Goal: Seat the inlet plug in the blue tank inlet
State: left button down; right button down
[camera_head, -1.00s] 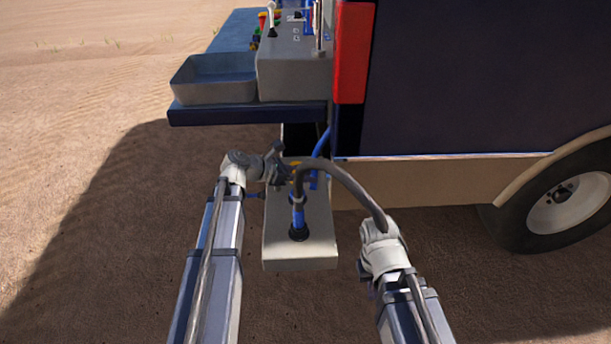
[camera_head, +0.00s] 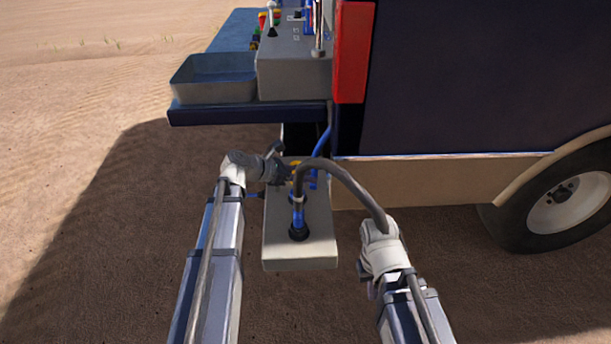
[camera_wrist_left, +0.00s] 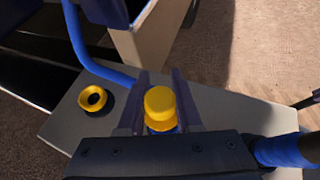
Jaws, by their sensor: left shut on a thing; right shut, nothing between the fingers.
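My left gripper (camera_head: 286,173) is shut over the grey box. In the left wrist view (camera_wrist_left: 158,98) its fingers are on both sides of a yellow cap-like plug (camera_wrist_left: 160,103). A blue part (camera_wrist_left: 162,127) shows just under the yellow; I cannot tell whether it belongs to the plug or is an inlet below it. A yellow ring with a dark opening (camera_wrist_left: 92,98) sits on the box to the left, apart from the plug. My right gripper (camera_head: 366,268) is shut and empty, right of the box; its fingertips are mostly hidden.
A thin blue hose (camera_wrist_left: 78,40) runs near the yellow ring. A shelf with a grey tray (camera_head: 214,80) overhangs behind. A trailer wheel (camera_head: 565,205) stands right.

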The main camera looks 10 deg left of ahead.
pick_arm(q)
jog(key=shift+f, duration=0.25)
jog(key=shift+f+b, duration=0.35)
jog(key=shift+b, duration=0.25)
jog(key=shift+f, duration=0.3)
jog(key=shift+f+b, duration=0.4)
jog(key=shift+b, duration=0.25)
jog(key=shift+f, duration=0.1)
jog(key=shift+f+b, duration=0.35)
jog(key=shift+b, duration=0.15)
jog(key=shift+f+b, duration=0.35)
jog(key=shift+f, duration=0.05)
dwell(0.4)
jog(key=c, duration=0.5)
grip_release()
